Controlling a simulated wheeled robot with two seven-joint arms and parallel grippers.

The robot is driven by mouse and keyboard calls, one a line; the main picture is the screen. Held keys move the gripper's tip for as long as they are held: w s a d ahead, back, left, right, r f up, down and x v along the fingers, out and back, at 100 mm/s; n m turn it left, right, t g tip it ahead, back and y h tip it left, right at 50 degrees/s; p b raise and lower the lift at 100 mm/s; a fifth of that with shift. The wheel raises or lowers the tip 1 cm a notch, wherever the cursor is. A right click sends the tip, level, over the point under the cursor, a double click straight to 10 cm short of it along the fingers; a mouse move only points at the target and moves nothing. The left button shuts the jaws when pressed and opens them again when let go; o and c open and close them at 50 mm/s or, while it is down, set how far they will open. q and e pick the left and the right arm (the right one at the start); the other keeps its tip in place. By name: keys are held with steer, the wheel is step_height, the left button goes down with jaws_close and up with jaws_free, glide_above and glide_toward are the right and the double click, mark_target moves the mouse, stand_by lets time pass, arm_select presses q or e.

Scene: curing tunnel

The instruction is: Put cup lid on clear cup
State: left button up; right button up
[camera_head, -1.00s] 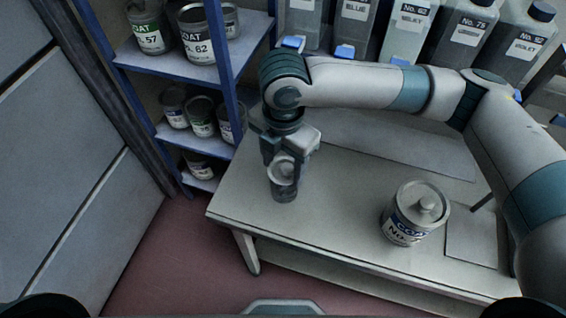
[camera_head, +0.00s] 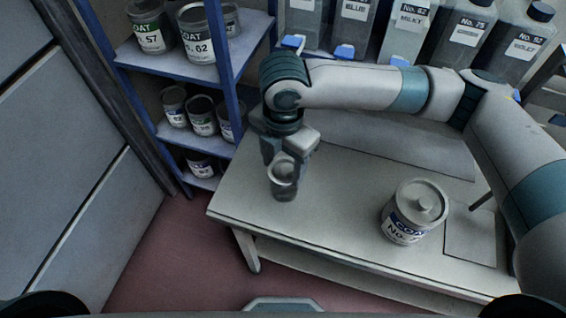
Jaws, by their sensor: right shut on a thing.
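A small clear cup (camera_head: 284,191) stands upright near the left end of the table. The round cup lid (camera_head: 283,170) is at the cup's top, between the fingers of my right gripper (camera_head: 282,161). My right gripper points down over the cup and is shut on the lid. The fingers partly hide the lid, and I cannot tell whether it is seated on the rim or just above it. My left gripper is not in view.
A lidded paint can (camera_head: 405,228) stands on the table (camera_head: 340,222) to the right. A blue shelf (camera_head: 185,68) with several cans is at the left. Several large bottles (camera_head: 408,30) line the back. The table between cup and can is clear.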

steer(key=shift+f, duration=0.3)
stand_by(0.5)
steer(key=o, duration=1.6)
steer(key=shift+r+p, duration=0.1)
steer(key=shift+p, duration=0.2)
steer(key=shift+r+p, duration=3.45)
steer(key=shift+p, duration=0.05)
